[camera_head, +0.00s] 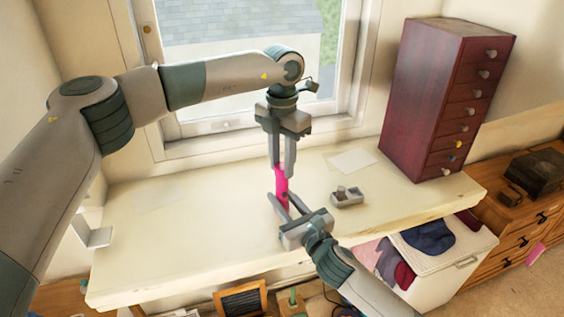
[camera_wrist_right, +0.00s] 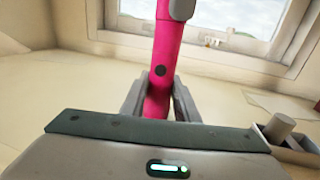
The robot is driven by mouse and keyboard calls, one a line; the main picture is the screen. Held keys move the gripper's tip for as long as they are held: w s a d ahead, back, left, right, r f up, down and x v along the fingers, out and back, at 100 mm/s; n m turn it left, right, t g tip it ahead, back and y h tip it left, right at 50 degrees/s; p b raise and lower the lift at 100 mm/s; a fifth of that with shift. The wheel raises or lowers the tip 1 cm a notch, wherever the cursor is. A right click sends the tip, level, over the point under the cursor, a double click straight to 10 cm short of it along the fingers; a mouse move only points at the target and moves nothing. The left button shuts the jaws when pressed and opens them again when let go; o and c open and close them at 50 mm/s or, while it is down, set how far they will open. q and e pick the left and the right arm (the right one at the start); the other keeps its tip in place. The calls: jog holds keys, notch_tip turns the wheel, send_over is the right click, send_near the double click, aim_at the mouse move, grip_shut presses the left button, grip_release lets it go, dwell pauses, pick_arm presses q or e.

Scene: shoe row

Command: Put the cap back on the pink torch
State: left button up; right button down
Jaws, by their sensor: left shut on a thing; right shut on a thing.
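The pink torch (camera_head: 281,184) is upright above the table, between my two grippers. It also shows in the right wrist view (camera_wrist_right: 167,50), with a dark round button on its side. My left gripper (camera_head: 282,171) is shut on its upper part from above. My right gripper (camera_head: 282,201) is shut around its lower part from the front; its fingers (camera_wrist_right: 160,95) show on both sides of the body. The torch's top end is hidden by the left fingers. A grey cylinder (camera_wrist_right: 280,127) stands in a small grey tray (camera_head: 347,201); I cannot tell whether it is the cap.
The tray stands right of the grippers on the pale table (camera_head: 190,220). A sheet of paper (camera_head: 352,161) lies behind it. A dark red drawer cabinet (camera_head: 425,95) stands at the back right. The table's left part is clear. An open drawer (camera_head: 445,262) with clothes juts out at the front right.

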pick_arm(q)
jog(key=m, duration=0.7)
pick_arm(e)
jog(key=shift+f, duration=0.15)
pick_arm(q)
jog(key=o, duration=1.2)
jog(key=shift+c, duration=0.2)
jog(key=shift+r, duration=2.25)
jog(key=shift+c, duration=0.4)
notch_tip(320, 180, up, 3)
jog(key=n, duration=0.5)
jog(key=shift+r+n, duration=0.2)
jog(key=shift+n, duration=0.2)
jog(key=shift+f, duration=0.1)
